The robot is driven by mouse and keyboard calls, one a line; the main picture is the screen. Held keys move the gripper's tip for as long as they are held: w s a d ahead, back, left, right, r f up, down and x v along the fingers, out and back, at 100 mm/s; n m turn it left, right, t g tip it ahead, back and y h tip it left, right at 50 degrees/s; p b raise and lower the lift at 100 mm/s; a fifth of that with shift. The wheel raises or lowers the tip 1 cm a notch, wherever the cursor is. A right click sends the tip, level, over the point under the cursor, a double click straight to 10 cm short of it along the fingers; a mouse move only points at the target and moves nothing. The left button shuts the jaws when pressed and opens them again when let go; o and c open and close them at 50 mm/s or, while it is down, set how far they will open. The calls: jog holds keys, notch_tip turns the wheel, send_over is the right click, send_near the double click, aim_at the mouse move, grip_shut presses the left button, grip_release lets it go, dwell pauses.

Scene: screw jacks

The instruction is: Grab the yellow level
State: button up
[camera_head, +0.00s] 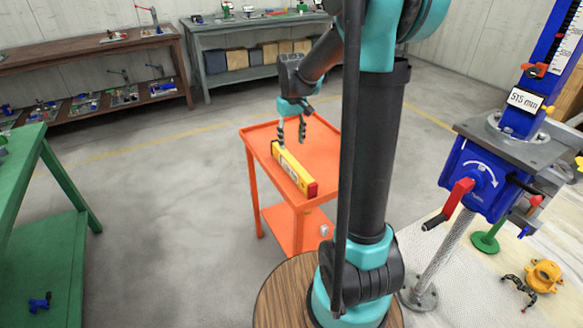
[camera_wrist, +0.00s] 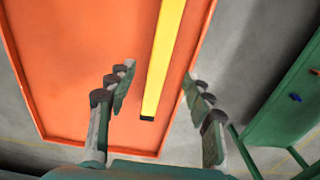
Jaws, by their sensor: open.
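My gripper (camera_head: 291,132) is above the cart, close to the far end of the level. In the wrist view the level (camera_wrist: 165,55) is a long yellow bar with a dark end. My gripper (camera_wrist: 155,95) is open there, with one finger on each side of the level's line. The fingers look apart from the level, and nothing is held. I cannot tell the exact height of the fingertips above it.
The cart's raised rim (camera_wrist: 100,145) runs near the fingers. A green table (camera_head: 40,220) stands at the left. A blue screw jack (camera_head: 480,180) with a red handle stands at the right. Workbenches line the back wall. The floor around the cart is mostly clear.

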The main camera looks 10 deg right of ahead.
aim_at(292, 160)
jog(key=f, duration=1)
jog(key=shift+s+f, duration=0.2)
jog(key=shift+f, duration=0.05)
jog(key=shift+c, duration=0.3)
grip_shut()
